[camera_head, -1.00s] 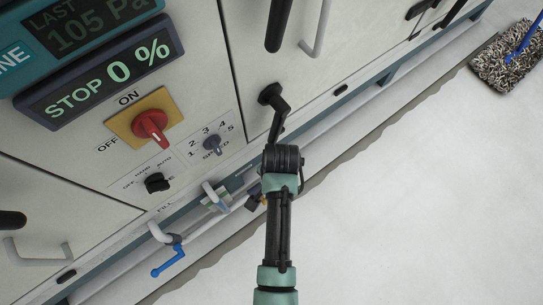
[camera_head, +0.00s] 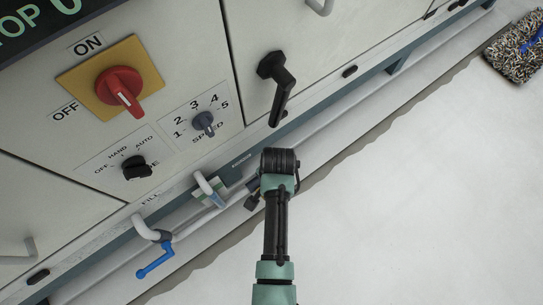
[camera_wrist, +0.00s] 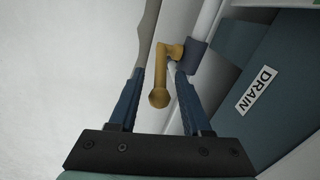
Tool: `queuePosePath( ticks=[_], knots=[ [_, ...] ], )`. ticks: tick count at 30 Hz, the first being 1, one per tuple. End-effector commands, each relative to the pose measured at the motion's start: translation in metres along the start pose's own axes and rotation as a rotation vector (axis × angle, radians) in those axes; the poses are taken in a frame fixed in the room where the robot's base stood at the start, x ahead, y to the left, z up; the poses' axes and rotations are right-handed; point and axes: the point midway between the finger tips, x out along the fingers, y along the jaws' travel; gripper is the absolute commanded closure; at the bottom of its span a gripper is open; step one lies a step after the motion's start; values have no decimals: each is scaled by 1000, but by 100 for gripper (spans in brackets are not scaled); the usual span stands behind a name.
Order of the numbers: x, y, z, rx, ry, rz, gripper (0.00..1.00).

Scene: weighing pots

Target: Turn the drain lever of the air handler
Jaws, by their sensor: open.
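The drain lever (camera_wrist: 160,82) is yellow-brown, with a rounded knob at its near end. In the wrist view it joins a dark blue-grey fitting (camera_wrist: 194,57) on a pale pipe. My gripper (camera_wrist: 160,76) is open, its two dark blue fingers on either side of the lever. I see a gap on the left; whether the right finger touches is unclear. A white DRAIN label (camera_wrist: 257,92) is to the right, on a dark teal surface. In the head view my arm hides the gripper and the lever. The air handler (camera_head: 185,60) fills the upper left.
A blue lever (camera_head: 155,262) hangs from a pipe near the FILL label. Above are a red switch (camera_head: 120,88), a speed knob (camera_head: 204,123) and a mode knob (camera_head: 136,168). A black door handle (camera_head: 276,85) juts out. A mop (camera_head: 518,52) lies far right; the floor (camera_head: 420,200) is otherwise clear.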

Motion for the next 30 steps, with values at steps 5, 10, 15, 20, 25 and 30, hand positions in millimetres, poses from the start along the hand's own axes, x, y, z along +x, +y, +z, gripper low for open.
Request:
queuePosePath(
  ticks=[5, 10, 15, 20, 25, 30],
  knots=[
    [0, 0, 0, 0, 0, 0, 64],
    [0, 0, 0, 0, 0, 0, 95],
    [0, 0, 0, 0, 0, 0, 100],
    [0, 0, 0, 0, 0, 1, 100],
    [0, 0, 0, 0, -1, 1, 100],
    [0, 1, 0, 0, -1, 1, 100]
  ],
)
